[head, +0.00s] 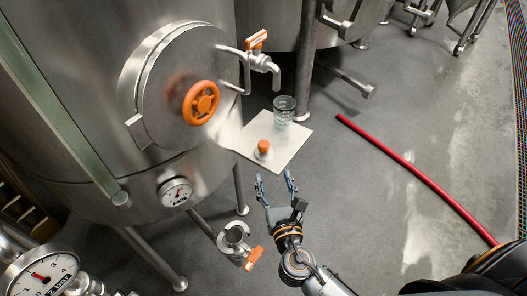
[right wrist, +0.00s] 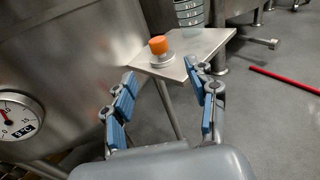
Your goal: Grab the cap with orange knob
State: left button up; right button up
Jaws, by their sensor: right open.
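The cap with the orange knob (head: 263,149) stands upright on a small pale shelf (head: 287,151) fixed by the steel tank. In the right wrist view the cap (right wrist: 159,50) shows its orange knob above a pale base, near the shelf's front edge. My right gripper (head: 274,181) is open and empty, just short of the shelf's near edge. In the right wrist view its two blue-padded fingers (right wrist: 163,82) are spread, with the cap beyond and between them, apart from both. My left gripper is not in view.
A clear glass (head: 284,111) stands on the shelf behind the cap. The tank's round hatch with an orange handwheel (head: 200,103) is to the left. An orange-handled tap (head: 260,56) is above the shelf. A valve (head: 236,241) sticks out low left of my gripper. A red hose (head: 415,178) lies right.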

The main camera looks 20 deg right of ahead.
aim_at(265, 150)
jog(key=w, duration=0.4)
jog(key=w+d+p, duration=0.1)
jog(key=w, duration=0.3)
jog(key=w+p, duration=0.1)
jog(key=w, duration=0.4)
jog(key=shift+w+d+f, duration=0.1)
jog(key=shift+d+f, duration=0.05)
jog(key=shift+f, duration=0.2)
grip_shut()
